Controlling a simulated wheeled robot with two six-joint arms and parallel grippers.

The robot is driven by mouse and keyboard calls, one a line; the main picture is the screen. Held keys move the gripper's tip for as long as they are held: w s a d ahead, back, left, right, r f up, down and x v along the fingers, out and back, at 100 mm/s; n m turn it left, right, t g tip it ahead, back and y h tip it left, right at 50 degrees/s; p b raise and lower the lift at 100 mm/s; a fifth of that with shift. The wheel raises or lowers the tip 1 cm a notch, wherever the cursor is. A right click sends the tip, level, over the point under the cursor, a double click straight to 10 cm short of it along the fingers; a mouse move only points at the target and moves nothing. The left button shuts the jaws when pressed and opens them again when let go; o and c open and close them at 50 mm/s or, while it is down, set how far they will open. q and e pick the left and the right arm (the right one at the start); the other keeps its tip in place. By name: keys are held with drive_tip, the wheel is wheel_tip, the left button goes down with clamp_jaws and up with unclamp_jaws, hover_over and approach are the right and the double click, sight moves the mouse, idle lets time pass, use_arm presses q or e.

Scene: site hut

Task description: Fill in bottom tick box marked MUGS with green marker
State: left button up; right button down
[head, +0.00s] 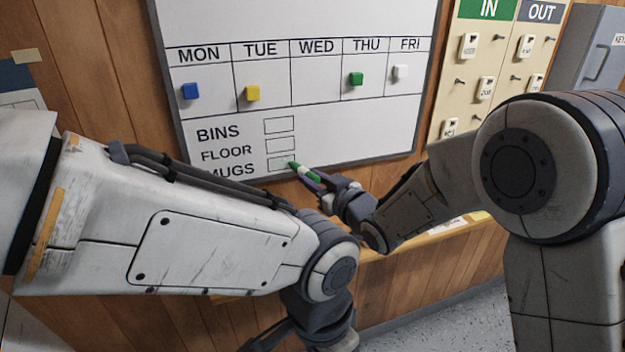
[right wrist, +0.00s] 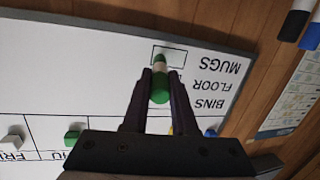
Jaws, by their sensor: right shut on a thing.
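The whiteboard (head: 345,120) has three tick boxes beside BINS, FLOOR and MUGS. My right gripper (head: 322,183) is shut on a green-and-white marker (head: 304,172). In the right wrist view the marker (right wrist: 160,88) sits between the fingers, its tip end over the MUGS box. Whether the tip touches the board is unclear. My left gripper (head: 300,338) hangs low at the bottom edge, partly cut off, its jaws unclear.
Coloured magnets, such as the blue one (head: 190,91) and green one (head: 356,78), sit in the weekday row. An IN/OUT board (head: 492,60) hangs at the right. A wooden ledge (head: 440,233) runs below. Black (right wrist: 294,22) and blue (right wrist: 312,35) markers show in the right wrist view.

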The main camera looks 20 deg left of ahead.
idle(0.4)
drive_tip(key=shift+w+b, duration=0.1)
drive_tip(key=shift+b, duration=0.3)
drive_tip(key=shift+a, duration=0.1)
drive_tip(key=shift+s+a+b, duration=0.3)
drive_tip(key=shift+s, duration=0.1)
drive_tip(key=shift+s+a, duration=0.2)
drive_tip(key=shift+a, duration=0.25)
